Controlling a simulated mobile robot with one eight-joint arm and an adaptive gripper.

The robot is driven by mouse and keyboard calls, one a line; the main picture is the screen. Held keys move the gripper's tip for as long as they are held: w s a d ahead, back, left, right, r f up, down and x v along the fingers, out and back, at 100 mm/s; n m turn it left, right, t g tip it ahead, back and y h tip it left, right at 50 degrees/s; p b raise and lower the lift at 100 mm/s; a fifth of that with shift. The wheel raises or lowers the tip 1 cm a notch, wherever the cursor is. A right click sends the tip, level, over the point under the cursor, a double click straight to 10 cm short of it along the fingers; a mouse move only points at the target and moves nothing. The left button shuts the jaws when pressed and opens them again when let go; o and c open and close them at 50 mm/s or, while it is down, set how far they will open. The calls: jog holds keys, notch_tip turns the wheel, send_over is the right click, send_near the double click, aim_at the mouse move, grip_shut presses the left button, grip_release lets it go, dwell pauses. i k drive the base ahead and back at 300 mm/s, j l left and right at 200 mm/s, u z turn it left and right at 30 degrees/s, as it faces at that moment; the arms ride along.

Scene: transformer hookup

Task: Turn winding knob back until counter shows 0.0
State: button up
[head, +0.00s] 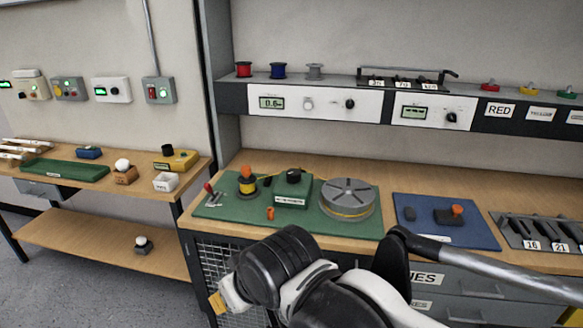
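A grey panel under the shelf has a display (271,103) that seems to read 0.6, with a light knob (308,104) and a black knob (350,104) to its right. On the green mat (225,207), a green box (291,192) carries a black knob (293,176). A grey round drum (349,196) with yellow wire stands to its right. I cannot tell which knob is the winding knob. My arm (285,265) crosses the bottom foreground, in front of the bench. I cannot make out its fingertips, so open or shut is unclear.
An orange-topped yellow spool (247,182) and a red-handled lever (211,192) stand on the mat's left. A blue mat (480,233) with a block lies right of the drum. Wire spools (278,71) line the shelf. A side bench (85,194) stands at left.

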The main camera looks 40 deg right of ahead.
aim_at(293, 176)
jog(key=i+l+z, duration=0.15)
jog(key=i+l, duration=0.65)
